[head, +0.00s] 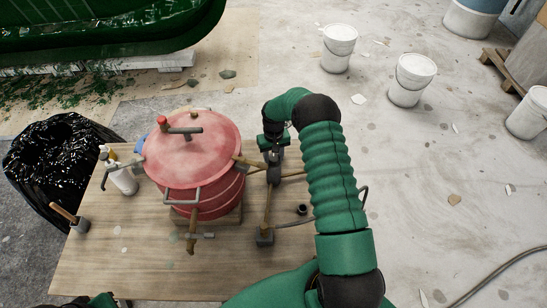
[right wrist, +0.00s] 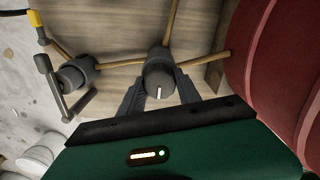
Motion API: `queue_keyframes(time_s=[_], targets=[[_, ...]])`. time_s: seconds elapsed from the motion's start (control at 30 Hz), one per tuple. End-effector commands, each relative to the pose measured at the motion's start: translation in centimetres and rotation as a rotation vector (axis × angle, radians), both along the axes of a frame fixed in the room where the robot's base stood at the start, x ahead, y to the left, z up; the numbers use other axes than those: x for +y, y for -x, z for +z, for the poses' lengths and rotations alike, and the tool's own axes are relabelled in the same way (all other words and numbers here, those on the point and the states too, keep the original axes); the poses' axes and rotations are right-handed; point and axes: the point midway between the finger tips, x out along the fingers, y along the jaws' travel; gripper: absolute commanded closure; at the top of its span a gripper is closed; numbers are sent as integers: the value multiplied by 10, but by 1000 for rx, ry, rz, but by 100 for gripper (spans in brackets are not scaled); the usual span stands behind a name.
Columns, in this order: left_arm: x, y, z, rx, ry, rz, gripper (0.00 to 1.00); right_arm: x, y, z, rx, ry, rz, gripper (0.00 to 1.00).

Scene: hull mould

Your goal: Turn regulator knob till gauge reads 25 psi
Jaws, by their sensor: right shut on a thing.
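The regulator knob (right wrist: 159,80) is a dark grey round cap with a white line on its face, in the middle of the right wrist view. My right gripper (right wrist: 158,90) is shut on it, one finger on each side. In the head view my right gripper (head: 273,170) is right of the red pot, and the arm and wrist partly cover the knob there. No gauge dial can be read in either view. Only a dark green sliver shows at the head view's lower left edge; my left gripper is not seen.
The red pressure pot (head: 195,150) stands on a wooden table (head: 110,255), its brown hoses close to the gripper. A grey fitting with a lever (right wrist: 75,78) is beside the knob. A white bottle (head: 122,178), a brush (head: 70,217) and a black bin bag (head: 50,160) are to the left.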

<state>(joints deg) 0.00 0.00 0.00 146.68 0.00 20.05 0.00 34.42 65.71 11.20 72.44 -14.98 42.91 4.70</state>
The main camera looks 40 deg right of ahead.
Motion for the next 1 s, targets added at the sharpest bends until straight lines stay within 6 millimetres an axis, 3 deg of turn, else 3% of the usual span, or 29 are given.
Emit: queue_keyframes(time_s=[0.53,0.57,0.6,0.7,1.0], targets=[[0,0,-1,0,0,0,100,4,6,-5,18,-10,24,100],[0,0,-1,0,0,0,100,3,6,-6,18,-10,24,56],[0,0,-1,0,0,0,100,3,6,-6,18,-10,24,51],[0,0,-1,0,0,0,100,2,5,-5,14,-7,23,38],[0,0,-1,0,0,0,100,0,3,-1,7,-3,23,38]])
